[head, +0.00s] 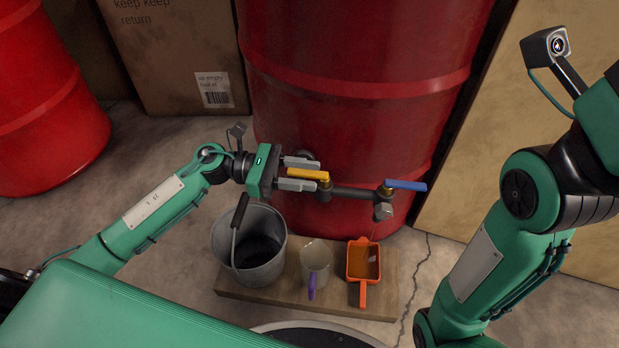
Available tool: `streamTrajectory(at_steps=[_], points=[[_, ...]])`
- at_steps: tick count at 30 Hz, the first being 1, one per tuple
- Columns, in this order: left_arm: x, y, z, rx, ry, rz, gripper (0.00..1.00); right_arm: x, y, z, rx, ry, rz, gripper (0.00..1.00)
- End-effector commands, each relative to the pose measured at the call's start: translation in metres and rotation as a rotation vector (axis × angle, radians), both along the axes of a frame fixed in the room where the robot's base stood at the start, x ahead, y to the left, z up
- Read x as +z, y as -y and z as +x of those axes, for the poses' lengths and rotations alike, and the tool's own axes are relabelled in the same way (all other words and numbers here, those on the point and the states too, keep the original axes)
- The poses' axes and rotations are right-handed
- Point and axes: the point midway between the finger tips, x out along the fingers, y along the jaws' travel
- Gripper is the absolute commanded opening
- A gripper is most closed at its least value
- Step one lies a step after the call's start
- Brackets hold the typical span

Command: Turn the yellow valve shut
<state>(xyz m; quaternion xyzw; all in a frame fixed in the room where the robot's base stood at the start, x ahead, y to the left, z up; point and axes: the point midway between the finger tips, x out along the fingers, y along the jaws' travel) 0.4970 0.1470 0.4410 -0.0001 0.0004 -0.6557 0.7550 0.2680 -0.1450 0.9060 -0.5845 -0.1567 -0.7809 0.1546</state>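The yellow valve handle (308,174) sits on a dark pipe (352,193) at the front of the large red drum (355,110). It points left along the pipe. My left gripper (299,174) reaches in from the left. Its two grey fingers lie on either side of the yellow handle, with the handle filling the gap between them. A blue valve handle (407,185) points right at the pipe's far end, above a grey spout (383,211). My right arm rises at the right side, and its gripper is out of the picture.
A wooden board (232,291) below the pipe carries a metal bucket (268,270), a cup with a purple handle (315,258) and an orange scoop (364,260) with amber liquid. Cardboard boxes (170,50) and another red drum (45,110) stand around.

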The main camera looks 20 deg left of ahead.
Motion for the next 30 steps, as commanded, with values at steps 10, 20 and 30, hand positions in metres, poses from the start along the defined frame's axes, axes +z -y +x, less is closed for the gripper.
streamTrajectory(at_steps=[10,20,30], points=[[0.001,0.012,0.002,0.001,0.001,0.000,0.38,-0.001,-0.001,-0.001,0.000,0.003,-0.001,0.36],[0.000,0.011,0.002,0.001,0.000,0.000,0.00,-0.001,-0.001,-0.002,0.001,0.007,0.000,0.36],[0.002,0.017,0.003,0.011,-0.001,-0.001,0.00,0.002,0.000,-0.001,0.001,0.001,0.001,0.36]])
